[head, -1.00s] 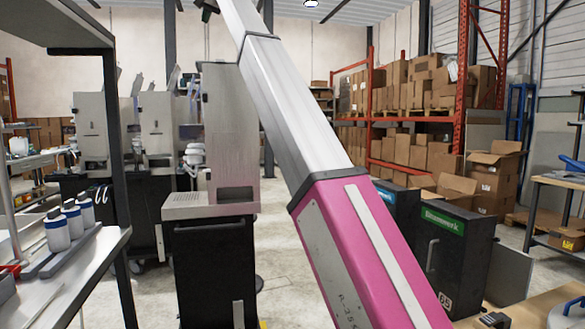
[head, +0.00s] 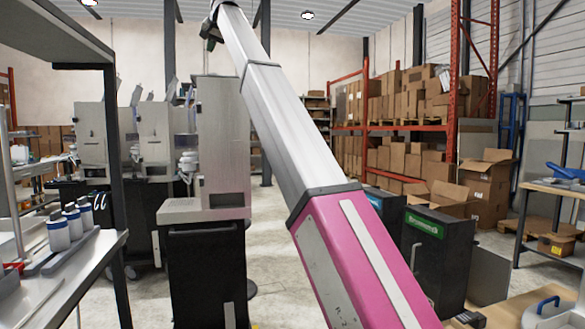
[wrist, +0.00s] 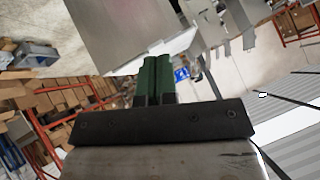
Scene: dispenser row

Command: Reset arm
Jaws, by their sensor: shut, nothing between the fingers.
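My gripper shows in the wrist view as two green fingers (wrist: 155,78) side by side on a dark mount, shut with nothing between them. In the head view my pink and silver arm slants from the lower right up to the top centre. The end of the arm (head: 212,30) is near the top edge, high in the air, and the fingertips cannot be made out there. The gripper touches nothing that I can see.
A grey dispenser (head: 222,150) on a black cabinet (head: 208,270) stands left of the arm, with more dispensers behind. A bench with white bottles (head: 72,225) is at left. A black bin with a green label (head: 425,240) and boxes (head: 490,180) are at right.

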